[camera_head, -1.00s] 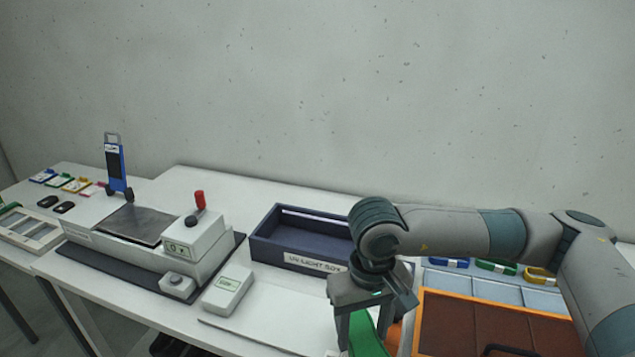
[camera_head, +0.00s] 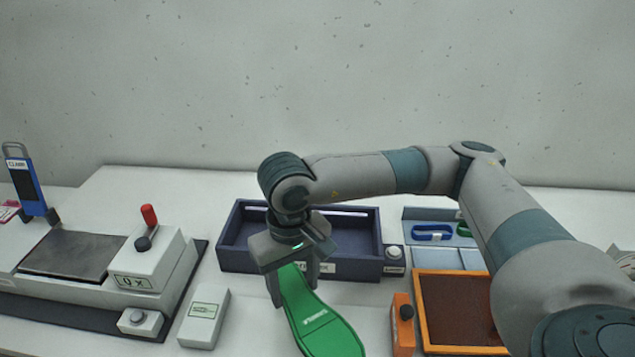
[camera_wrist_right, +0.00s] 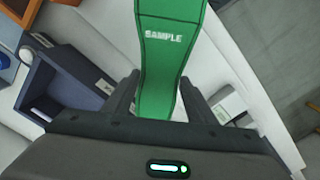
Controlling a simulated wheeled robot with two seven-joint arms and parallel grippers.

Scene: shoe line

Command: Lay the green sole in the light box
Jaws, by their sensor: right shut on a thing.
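The green sole (camera_head: 318,318) is held by one end in my right gripper (camera_head: 292,283), which is shut on it. The sole slants toward the front of the table, in front of the light box. In the right wrist view the green sole (camera_wrist_right: 168,60) runs away between the two fingers of the right gripper (camera_wrist_right: 165,100) and carries a "SAMPLE" label. The dark blue light box (camera_head: 350,265) is an open-topped tray behind the gripper. The right hand covers part of its front wall and label. It also shows in the wrist view (camera_wrist_right: 62,92). My left gripper is not in view.
A press machine (camera_head: 150,262) with a red-tipped lever stands at the left. A pale small box (camera_head: 204,316) lies left of the sole. An orange-framed brown tray (camera_head: 455,350) and an orange block (camera_head: 402,325) are at the right. A blue clamp stand (camera_head: 25,183) is far left.

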